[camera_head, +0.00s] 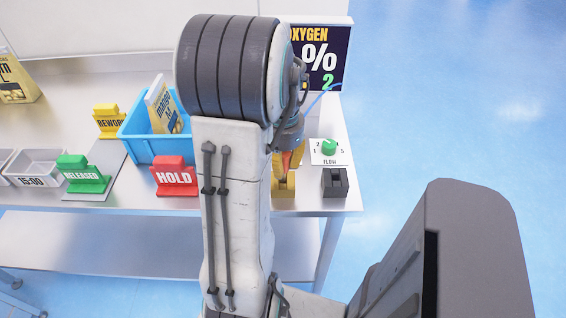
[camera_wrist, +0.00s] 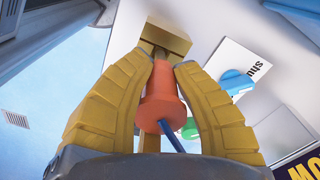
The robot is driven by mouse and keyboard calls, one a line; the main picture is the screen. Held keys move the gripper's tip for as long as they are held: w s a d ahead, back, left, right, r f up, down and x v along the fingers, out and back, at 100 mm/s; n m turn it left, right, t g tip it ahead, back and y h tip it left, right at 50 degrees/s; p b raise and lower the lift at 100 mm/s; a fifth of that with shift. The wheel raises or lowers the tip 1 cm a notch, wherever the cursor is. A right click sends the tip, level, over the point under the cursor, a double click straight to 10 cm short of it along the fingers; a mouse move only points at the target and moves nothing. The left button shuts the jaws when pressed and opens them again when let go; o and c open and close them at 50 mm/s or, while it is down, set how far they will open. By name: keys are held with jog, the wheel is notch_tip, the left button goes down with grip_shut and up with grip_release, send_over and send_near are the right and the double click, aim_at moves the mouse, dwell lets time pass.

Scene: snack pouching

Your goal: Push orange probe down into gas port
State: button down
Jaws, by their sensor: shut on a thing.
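The orange probe (camera_wrist: 161,97) stands between the two yellow fingers of my gripper (camera_wrist: 163,80) in the wrist view. The fingers are shut on it, and a blue tube runs from its near end. Beyond its far end is a yellow block (camera_wrist: 165,38), which I take for the gas port. In the head view the block (camera_head: 284,187) sits near the table's right end, with a bit of the orange probe (camera_head: 297,157) above it. My arm hides much of the gripper there. I cannot tell how deep the probe's tip sits in the block.
An oxygen display (camera_head: 320,60) stands behind. A green flow knob (camera_head: 328,146) and a dark block (camera_head: 335,182) are close on the right. The red HOLD sign (camera_head: 174,176), a blue bin (camera_head: 140,140) and a green RELEASED sign (camera_head: 82,175) are to the left.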

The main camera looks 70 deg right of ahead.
jog(key=shift+f+b, duration=1)
jog(key=shift+f, duration=0.25)
jog(key=c, duration=1)
grip_release()
jog(key=shift+c, duration=0.2)
notch_tip(320, 180, up, 12)
jog(key=shift+r, duration=0.1)
jog(key=shift+a, duration=0.1)
